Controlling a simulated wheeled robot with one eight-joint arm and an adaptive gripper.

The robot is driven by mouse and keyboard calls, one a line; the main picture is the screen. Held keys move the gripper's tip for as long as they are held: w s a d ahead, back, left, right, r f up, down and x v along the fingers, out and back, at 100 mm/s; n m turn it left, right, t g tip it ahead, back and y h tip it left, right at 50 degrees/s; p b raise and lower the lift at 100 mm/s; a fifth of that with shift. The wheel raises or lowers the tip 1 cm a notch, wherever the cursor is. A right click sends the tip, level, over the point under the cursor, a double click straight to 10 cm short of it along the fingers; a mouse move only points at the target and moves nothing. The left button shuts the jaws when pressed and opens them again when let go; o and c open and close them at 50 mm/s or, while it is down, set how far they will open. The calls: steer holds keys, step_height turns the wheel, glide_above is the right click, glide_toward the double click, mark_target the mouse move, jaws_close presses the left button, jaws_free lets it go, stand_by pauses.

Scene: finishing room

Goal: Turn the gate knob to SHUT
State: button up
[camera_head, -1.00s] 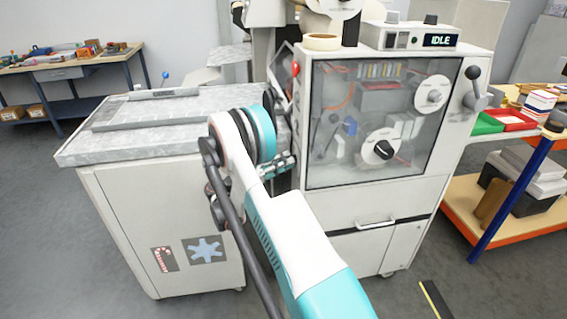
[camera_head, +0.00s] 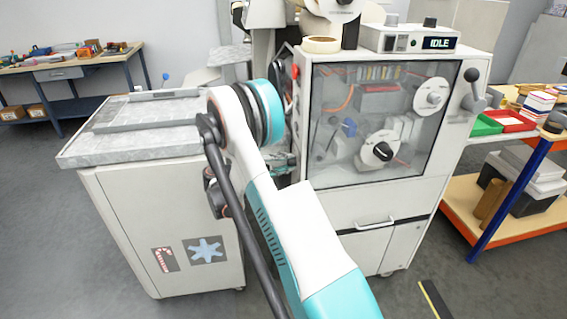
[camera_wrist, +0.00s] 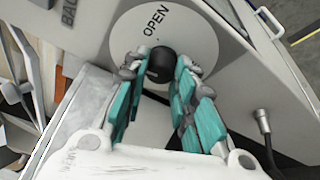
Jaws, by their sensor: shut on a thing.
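The gate knob (camera_wrist: 161,64) is a small black knob in front of a round white plate (camera_wrist: 190,35) marked OPEN, seen in the wrist view. My gripper (camera_wrist: 161,72) has its teal and grey fingers on both sides of the knob, shut on it. The OPEN label sits above the knob in that view. The SHUT mark is not visible. In the head view my arm hides the knob and most of the gripper, which is at the left side of the machine cabinet.
A grey-topped bench (camera_head: 150,145) stands close on the left of my arm. A shelf cart (camera_head: 460,210) stands at the right.

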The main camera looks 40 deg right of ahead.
steer(key=shift+w+r+n+g+y+p, duration=0.1)
steer(key=shift+n+g+y+p, duration=0.15)
steer(key=shift+n+y, duration=0.75)
steer(key=shift+r+n+g+y+p, duration=0.1)
steer(key=shift+n+g+y+p, duration=0.15)
steer(key=shift+n, duration=1.55)
steer(key=o, duration=1.1)
steer(key=shift+f, duration=0.1)
steer(key=shift+c, duration=0.2)
steer(key=shift+a, duration=0.1)
steer(key=v, duration=1.1)
steer(key=shift+w+a, duration=0.2)
steer(key=shift+a, duration=0.15)
